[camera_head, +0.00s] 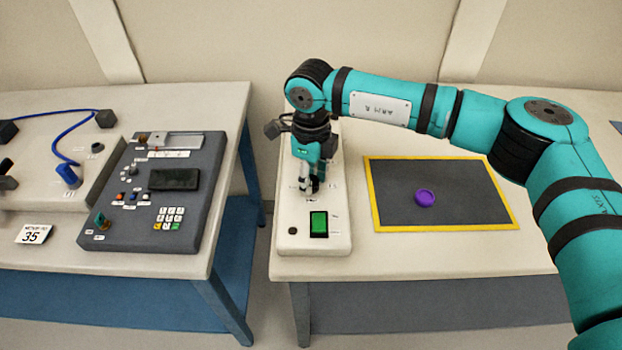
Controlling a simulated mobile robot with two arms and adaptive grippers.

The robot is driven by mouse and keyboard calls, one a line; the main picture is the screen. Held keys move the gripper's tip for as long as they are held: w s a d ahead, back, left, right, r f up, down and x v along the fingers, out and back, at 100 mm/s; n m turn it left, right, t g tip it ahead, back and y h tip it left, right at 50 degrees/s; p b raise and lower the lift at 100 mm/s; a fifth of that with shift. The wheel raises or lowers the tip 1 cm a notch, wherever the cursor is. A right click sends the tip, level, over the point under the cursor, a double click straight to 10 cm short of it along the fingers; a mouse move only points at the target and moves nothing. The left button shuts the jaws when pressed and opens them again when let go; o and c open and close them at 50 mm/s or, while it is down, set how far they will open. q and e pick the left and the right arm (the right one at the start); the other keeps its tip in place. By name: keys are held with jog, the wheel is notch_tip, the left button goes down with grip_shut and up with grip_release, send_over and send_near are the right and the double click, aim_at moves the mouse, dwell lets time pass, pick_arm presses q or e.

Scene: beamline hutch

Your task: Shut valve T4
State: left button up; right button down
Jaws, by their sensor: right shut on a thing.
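My right gripper (311,187) points down over the white unit (286,236) on the right bench. Its fingers are shut on a small part on top of that unit. The part is mostly hidden by the fingers, and I cannot read a T4 label on it. A green rocker switch (319,222) sits at the near end of the unit, just in front of the fingers. My left gripper is not in view.
A dark mat with a yellow border (383,180) lies right of the unit, with a purple disc (425,197) on it. A grey control panel (185,210), a blue cable (55,140) and a "35" card (33,233) are on the left bench. A gap separates the benches.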

jog(key=shift+w+r, duration=0.1)
jog(key=c, duration=0.9)
grip_release()
jog(key=shift+c, duration=0.2)
notch_tip(320, 180, up, 12)
